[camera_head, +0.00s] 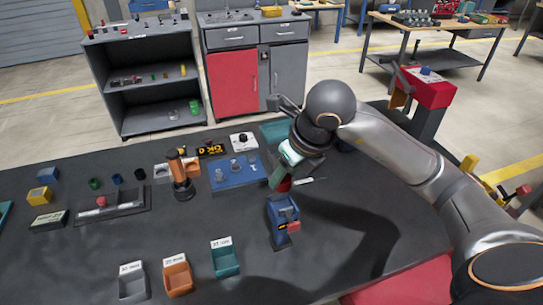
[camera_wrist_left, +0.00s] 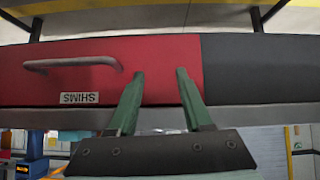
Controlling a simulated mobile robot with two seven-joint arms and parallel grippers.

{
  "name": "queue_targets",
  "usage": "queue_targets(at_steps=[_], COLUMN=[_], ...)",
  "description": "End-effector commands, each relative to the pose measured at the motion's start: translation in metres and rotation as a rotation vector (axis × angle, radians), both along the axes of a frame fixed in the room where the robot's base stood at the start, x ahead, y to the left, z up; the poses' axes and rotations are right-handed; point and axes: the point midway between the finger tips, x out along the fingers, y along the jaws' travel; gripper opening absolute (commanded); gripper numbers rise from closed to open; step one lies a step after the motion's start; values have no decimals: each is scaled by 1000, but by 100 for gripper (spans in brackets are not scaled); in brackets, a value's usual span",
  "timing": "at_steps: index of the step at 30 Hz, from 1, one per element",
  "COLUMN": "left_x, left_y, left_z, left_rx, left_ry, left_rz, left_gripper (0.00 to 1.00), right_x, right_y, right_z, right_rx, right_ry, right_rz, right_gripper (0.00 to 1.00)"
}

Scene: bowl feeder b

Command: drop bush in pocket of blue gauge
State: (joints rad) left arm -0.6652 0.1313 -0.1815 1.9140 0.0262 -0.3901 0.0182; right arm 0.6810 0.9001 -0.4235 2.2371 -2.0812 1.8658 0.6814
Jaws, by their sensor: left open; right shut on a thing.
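The blue gauge (camera_head: 281,212) stands on the dark table right of centre, with a small red patch on its right side. My right gripper (camera_head: 284,183) reaches in from the right, just above the gauge, its fingers pointing down. It is shut on a small dark red piece, seemingly the bush, which is mostly hidden by the fingers. The gauge's pocket is too small to make out, and I cannot tell whether the piece touches the gauge. My left gripper (camera_wrist_left: 160,88) shows only in the left wrist view, open and empty, before a red drawer front.
Teal (camera_head: 225,262), orange (camera_head: 177,279) and grey (camera_head: 132,286) bins stand along the front. A blue fixture plate (camera_head: 234,180) and an orange-brown post (camera_head: 181,180) stand left of the gauge. A grey tray (camera_head: 110,203) lies further left. The table between gauge and bins is clear.

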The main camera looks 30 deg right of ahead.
Motion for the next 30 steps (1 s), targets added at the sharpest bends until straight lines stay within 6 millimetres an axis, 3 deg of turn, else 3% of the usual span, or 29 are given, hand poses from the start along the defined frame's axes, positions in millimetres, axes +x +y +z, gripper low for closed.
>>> queue_targets(at_steps=[17, 30], left_x=[-9, -8], left_y=[-1, -2], left_z=[-13, -53], left_rx=[-1, -2], left_ry=[22, 20], left_rz=[-1, -3], left_gripper=[50, 50], right_x=[0, 0], right_y=[0, 0], right_z=[0, -43], right_rx=[7, 8], right_ry=[-13, -10], right_rz=[1, 1], right_gripper=[0, 0])
